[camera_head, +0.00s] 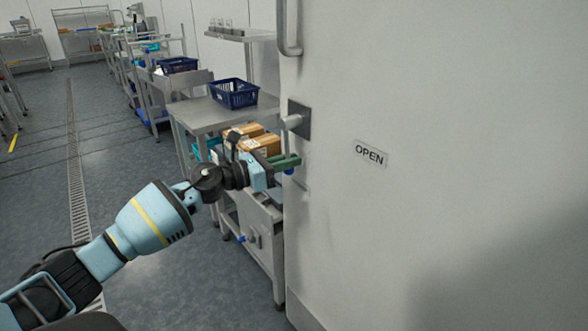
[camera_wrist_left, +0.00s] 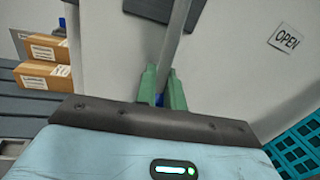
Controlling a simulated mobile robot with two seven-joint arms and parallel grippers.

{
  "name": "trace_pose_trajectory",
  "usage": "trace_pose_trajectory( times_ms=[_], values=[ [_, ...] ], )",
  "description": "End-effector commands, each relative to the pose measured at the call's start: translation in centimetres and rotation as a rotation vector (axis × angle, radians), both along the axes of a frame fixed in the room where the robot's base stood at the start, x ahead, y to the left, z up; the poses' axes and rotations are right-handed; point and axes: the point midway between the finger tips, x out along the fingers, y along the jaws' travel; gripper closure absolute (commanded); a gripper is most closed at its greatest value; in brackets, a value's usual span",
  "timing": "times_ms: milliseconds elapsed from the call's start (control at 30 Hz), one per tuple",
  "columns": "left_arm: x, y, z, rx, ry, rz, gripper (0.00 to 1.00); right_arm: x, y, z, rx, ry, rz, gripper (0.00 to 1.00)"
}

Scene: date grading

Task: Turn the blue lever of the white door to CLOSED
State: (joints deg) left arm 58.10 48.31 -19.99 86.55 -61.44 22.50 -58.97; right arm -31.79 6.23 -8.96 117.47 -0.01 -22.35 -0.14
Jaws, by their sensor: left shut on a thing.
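The white door (camera_head: 430,80) fills the right of the head view, and its surface also shows in the wrist view (camera_wrist_left: 230,75). A dark plate (camera_head: 303,113) on it carries the lever's pale hub (camera_head: 291,121). In the left wrist view the lever's grey bar (camera_wrist_left: 176,42) runs from the dark plate (camera_wrist_left: 150,8) to between my fingers, where a little blue (camera_wrist_left: 160,100) shows. My left gripper (camera_head: 287,163) has green fingers, shut on the lever's end below the plate. The fingers hide most of the blue part. An OPEN label (camera_head: 370,153) is right of the lever. My right gripper is not in view.
A vertical metal handle (camera_head: 288,35) stands above the plate. Left of the door is a steel table (camera_head: 200,113) with a dark blue crate (camera_head: 234,93) and cardboard boxes (camera_head: 262,145). Open floor (camera_head: 125,170) lies farther left.

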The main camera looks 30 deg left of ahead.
Motion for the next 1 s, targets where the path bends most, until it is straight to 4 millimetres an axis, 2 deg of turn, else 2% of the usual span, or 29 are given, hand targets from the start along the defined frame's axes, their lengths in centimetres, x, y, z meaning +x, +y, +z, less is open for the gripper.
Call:
trace_pose_trajectory(
  times_ms=[33, 333, 767, 800, 867, 1000],
  values=[
    [-0.02, -0.01, -1.05, 0.026, 0.007, -0.006, 1.00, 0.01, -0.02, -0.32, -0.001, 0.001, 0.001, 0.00],
    [0.21, 0.62, -0.92, 0.095, -0.019, -0.007, 1.00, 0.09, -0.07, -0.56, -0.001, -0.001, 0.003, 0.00],
    [0.23, 0.76, -0.89, 0.105, -0.021, -0.006, 1.00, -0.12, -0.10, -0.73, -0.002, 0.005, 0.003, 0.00],
    [0.23, 0.76, -0.89, 0.105, -0.021, -0.006, 0.86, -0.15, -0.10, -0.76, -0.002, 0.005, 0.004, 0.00],
    [0.24, 0.76, -0.89, 0.104, -0.021, -0.005, 0.78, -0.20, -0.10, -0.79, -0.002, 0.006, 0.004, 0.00],
    [0.27, 0.81, -0.65, 0.102, -0.025, -0.004, 0.75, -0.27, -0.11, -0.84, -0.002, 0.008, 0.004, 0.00]
  ],
)
